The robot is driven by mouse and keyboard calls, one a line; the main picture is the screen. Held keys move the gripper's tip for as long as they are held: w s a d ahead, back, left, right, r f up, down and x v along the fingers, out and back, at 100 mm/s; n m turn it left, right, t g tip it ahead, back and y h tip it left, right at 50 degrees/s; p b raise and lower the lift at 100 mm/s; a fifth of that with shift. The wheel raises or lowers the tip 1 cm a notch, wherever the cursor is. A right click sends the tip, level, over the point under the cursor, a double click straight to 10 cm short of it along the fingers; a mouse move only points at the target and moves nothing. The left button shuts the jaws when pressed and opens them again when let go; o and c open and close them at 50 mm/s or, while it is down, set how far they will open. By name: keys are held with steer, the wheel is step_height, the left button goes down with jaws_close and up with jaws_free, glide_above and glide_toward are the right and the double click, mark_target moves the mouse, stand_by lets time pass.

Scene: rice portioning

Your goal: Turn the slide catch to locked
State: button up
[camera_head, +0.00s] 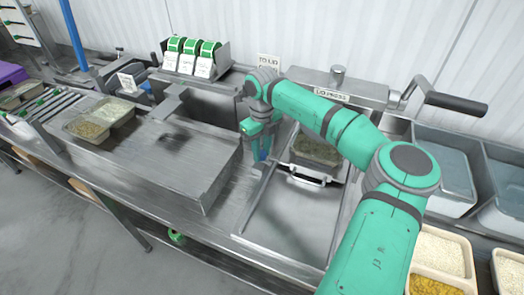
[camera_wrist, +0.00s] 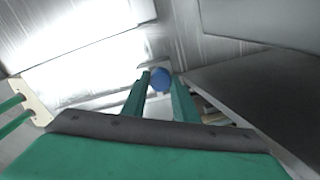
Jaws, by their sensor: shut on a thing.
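A blue knob (camera_wrist: 159,78), apparently part of the slide catch, sits between the fingertips of my gripper (camera_wrist: 160,83) in the wrist view. My gripper is shut on it. In the head view my gripper (camera_head: 260,147) points down beside the right side of the large steel housing, and a little blue (camera_head: 263,155) shows at its fingertips. The rest of the catch is hidden by my gripper and the steel parts, so I cannot tell its locked or unlocked position.
The lid press (camera_head: 330,95), with a black handle (camera_head: 456,103), stands behind my arm. A tray (camera_head: 317,150) sits in the steel station right of my gripper. The steel housing (camera_head: 150,150) is close on the left. Rice tubs (camera_head: 440,250) stand at the front right.

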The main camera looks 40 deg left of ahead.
mark_target(263, 153)
steer(key=shift+n, duration=1.5)
steer(key=o, duration=1.1)
steer(key=shift+c, duration=0.2)
step_height(263, 153, up, 11)
steer(key=shift+w+d+f, duration=0.1)
steer(key=shift+w+f, duration=0.05)
